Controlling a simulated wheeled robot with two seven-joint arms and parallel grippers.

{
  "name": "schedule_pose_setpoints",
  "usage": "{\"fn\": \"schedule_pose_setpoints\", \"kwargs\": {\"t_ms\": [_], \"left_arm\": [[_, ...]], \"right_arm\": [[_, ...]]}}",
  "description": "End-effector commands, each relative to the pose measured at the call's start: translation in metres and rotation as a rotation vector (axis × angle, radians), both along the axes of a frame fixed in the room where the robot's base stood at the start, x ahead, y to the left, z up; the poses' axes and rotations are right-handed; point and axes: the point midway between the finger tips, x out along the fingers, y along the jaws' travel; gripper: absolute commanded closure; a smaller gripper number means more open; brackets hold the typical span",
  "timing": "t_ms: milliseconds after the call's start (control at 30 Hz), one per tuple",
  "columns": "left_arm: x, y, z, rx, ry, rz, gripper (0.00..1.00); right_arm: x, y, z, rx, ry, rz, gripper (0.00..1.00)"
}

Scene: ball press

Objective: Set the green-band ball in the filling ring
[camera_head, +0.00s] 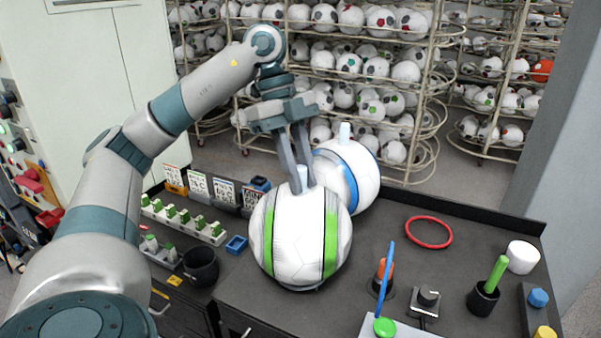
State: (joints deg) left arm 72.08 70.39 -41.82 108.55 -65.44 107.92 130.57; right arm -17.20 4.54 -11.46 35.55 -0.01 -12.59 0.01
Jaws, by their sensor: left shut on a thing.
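The green-band ball (295,240) is large and white with two green stripes, at the middle of the dark bench. My left gripper (302,188) reaches down from above and is shut on the pale peg at its top. A thin dark edge shows under the ball; I cannot tell whether it rests there or hangs just above. A red ring (429,232) lies flat on the bench to the right; no other ring shows clearly. My right gripper is not in view.
A blue-band ball (357,178) with a pale peg stands close behind. Black cups (201,267), an orange-tipped tool (383,277), a green stick (496,273) and a white cylinder (522,257) stand around. Racks of balls (375,68) fill the back. Bench around the red ring is clear.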

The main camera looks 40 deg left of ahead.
Motion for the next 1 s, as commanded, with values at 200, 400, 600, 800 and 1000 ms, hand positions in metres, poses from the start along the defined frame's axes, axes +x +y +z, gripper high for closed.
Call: {"fn": "schedule_pose_setpoints", "kwargs": {"t_ms": [200, 400, 600, 800, 1000], "left_arm": [[0.0, -0.0002, -0.0054, 0.0, -0.001, -0.001, 1.0], [0.0, -0.0002, -0.0059, 0.0, -0.001, -0.001, 1.0], [0.0001, -0.0003, -0.0107, 0.0, -0.002, 0.0, 1.0], [0.0001, -0.0002, -0.0103, 0.001, -0.001, -0.001, 0.62], [0.0001, -0.0002, -0.0098, 0.0, -0.001, -0.001, 0.62]], "right_arm": [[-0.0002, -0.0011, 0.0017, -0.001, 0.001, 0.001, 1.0], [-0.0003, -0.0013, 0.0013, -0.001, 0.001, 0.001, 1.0], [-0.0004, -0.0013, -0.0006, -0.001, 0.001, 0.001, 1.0], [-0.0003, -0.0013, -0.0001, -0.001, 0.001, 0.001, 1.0], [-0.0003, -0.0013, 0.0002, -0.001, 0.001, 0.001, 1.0]]}}
